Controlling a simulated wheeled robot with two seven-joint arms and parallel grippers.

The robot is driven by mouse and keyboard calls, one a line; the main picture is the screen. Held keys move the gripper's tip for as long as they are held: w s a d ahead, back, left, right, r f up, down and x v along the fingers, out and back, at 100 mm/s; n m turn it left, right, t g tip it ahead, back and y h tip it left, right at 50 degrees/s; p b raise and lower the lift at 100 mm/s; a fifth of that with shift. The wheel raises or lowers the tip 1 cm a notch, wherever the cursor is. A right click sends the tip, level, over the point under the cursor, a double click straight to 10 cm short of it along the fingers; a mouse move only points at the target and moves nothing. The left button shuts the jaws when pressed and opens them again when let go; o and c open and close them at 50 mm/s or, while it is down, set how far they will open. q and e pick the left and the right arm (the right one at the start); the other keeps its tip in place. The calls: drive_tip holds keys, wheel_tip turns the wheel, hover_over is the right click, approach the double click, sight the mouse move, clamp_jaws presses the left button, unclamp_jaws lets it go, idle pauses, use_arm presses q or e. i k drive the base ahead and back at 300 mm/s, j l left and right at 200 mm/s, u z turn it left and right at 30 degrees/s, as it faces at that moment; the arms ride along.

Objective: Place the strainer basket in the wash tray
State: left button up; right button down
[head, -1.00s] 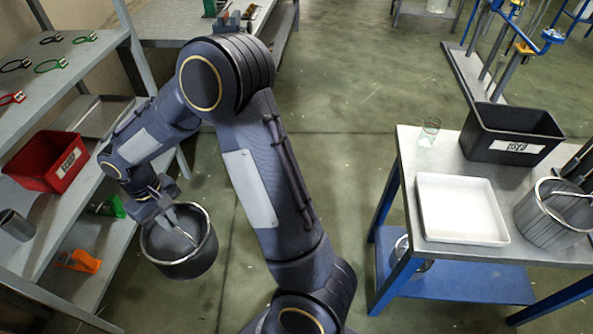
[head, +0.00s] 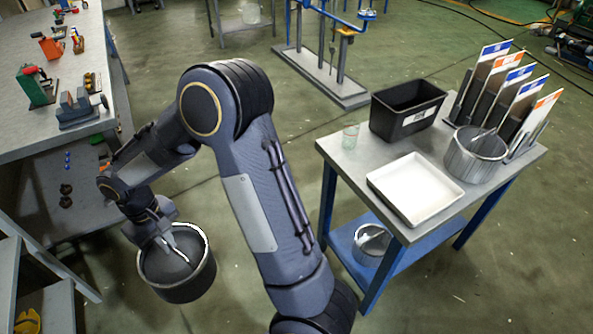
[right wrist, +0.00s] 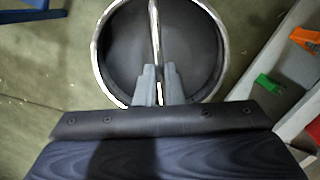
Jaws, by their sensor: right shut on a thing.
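The strainer basket (head: 177,278) looks like a dark round pot with a bright rim and a bar handle across its mouth. It hangs roughly upright above the floor at the lower left of the head view. My right gripper (head: 170,238) is shut on its handle; in the right wrist view the fingers (right wrist: 157,72) pinch the bar, with the basket (right wrist: 118,50) beyond. The wash tray, a white shallow rectangular tray (head: 415,187), lies empty on the table at the right, apart from the basket. My left gripper is not in view.
The table (head: 345,172) also holds a black bin (head: 405,110), a glass (head: 350,136), a similar metal basket (head: 475,155) and a rack of upright panels (head: 510,90). Another metal container (head: 371,244) stands on its lower shelf. A workbench (head: 30,130) is at left; floor between is clear.

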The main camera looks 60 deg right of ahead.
sight(413, 189)
drive_tip(key=z, duration=1.6)
